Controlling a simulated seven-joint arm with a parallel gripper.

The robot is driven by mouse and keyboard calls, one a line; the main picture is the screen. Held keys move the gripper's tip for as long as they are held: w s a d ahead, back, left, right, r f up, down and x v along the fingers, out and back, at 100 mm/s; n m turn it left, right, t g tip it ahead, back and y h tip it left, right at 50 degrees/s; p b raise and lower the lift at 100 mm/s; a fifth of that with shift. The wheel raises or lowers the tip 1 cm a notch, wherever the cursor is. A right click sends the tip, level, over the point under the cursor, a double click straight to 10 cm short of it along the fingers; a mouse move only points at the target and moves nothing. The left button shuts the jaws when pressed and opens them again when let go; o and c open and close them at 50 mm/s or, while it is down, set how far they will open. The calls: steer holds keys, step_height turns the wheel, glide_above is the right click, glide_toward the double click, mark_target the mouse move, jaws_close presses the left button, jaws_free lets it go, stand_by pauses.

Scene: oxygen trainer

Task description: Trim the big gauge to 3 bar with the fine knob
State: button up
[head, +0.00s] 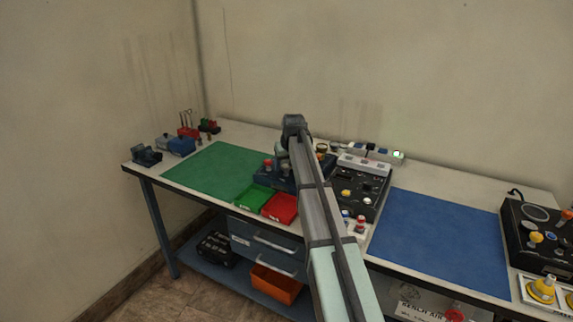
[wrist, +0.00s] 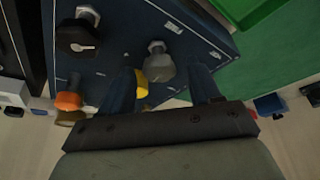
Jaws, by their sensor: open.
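A dark blue panel (wrist: 118,55) with several knobs fills much of the wrist view; in the head view the dark blue box (head: 265,174) is partly hidden behind my arm. My gripper (wrist: 162,76) is open above it, and a grey knob (wrist: 158,60) shows between its fingers, apart from both as far as I can see. A yellow knob (wrist: 142,84) is beside the left finger. A black knob with a white mark (wrist: 77,34) and an orange knob (wrist: 68,100) are further left. I cannot tell which is the fine knob. No gauge face is readable.
A green mat (head: 205,172), a green tray (head: 241,209) and a red tray (head: 283,221) lie near the box. A black control unit (head: 375,184) stands right of my arm, then a blue mat (head: 440,232). Another black unit (head: 515,240) is at far right.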

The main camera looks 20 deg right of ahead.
steer(key=c, duration=1)
steer(key=shift+c, duration=0.2)
steer(key=shift+m, duration=0.3)
steer(key=m+h, duration=0.1)
steer(key=m, duration=0.2)
steer(key=shift+a+m+h, duration=0.15)
steer(key=shift+m+h, duration=0.15)
steer(key=shift+w+m+g+h, duration=0.1)
steer(key=shift+m+g+h, duration=0.25)
steer(key=shift+m, duration=0.8)
steer(key=shift+m+g+h, duration=0.25)
steer(key=shift+m+h, duration=0.1)
steer(key=shift+m, duration=0.8)
steer(key=o, duration=1)
